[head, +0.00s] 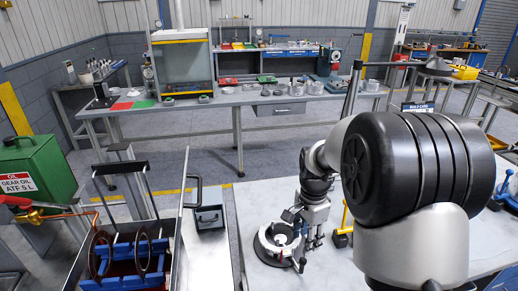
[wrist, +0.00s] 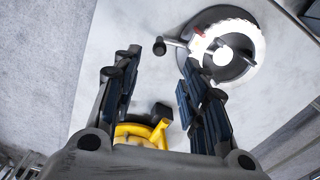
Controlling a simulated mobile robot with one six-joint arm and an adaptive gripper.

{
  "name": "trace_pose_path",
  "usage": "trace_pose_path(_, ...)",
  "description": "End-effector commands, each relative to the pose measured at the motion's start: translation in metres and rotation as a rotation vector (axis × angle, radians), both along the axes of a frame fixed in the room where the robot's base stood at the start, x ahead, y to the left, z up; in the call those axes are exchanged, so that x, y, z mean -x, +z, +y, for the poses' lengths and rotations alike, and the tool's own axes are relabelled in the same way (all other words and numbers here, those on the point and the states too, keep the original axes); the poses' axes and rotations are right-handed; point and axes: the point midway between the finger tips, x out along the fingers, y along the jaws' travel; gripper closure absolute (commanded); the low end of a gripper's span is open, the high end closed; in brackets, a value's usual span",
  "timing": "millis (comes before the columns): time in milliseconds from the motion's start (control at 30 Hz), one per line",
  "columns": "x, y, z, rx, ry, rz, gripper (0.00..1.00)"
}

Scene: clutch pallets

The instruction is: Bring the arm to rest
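My arm reaches over the light worktable (head: 245,200) in the head view. My gripper (head: 313,240) points down just right of a round dark fixture with a pale ring (head: 262,246). In the wrist view my gripper (wrist: 160,62) has its two dark padded fingers wide apart, with nothing held between them. The same round fixture (wrist: 248,28) shows beyond the right finger, with a small red part and a black-knobbed lever. Whether the fingers touch anything is not clear.
A yellow tool (head: 342,239) stands close right of my gripper; it also shows low between the fingers (wrist: 155,132). A blue-framed rack (head: 125,268) and green oil can (head: 38,175) stand left. A long bench (head: 225,98) stands behind, across open floor.

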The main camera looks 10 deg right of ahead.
Motion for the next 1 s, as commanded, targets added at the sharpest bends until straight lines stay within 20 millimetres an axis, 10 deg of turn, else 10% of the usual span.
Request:
trace_pose_path(167,0.019,0.038,0.01,0.009,0.13,-0.049,0.6)
trace_pose_path(500,0.122,0.13,0.044,0.089,0.667,-0.205,0.6)
trace_pose_path(800,0.216,0.147,0.063,0.207,1.11,-0.313,0.6)
trace_pose_path(1000,0.244,0.142,0.067,0.259,1.26,-0.343,0.6)
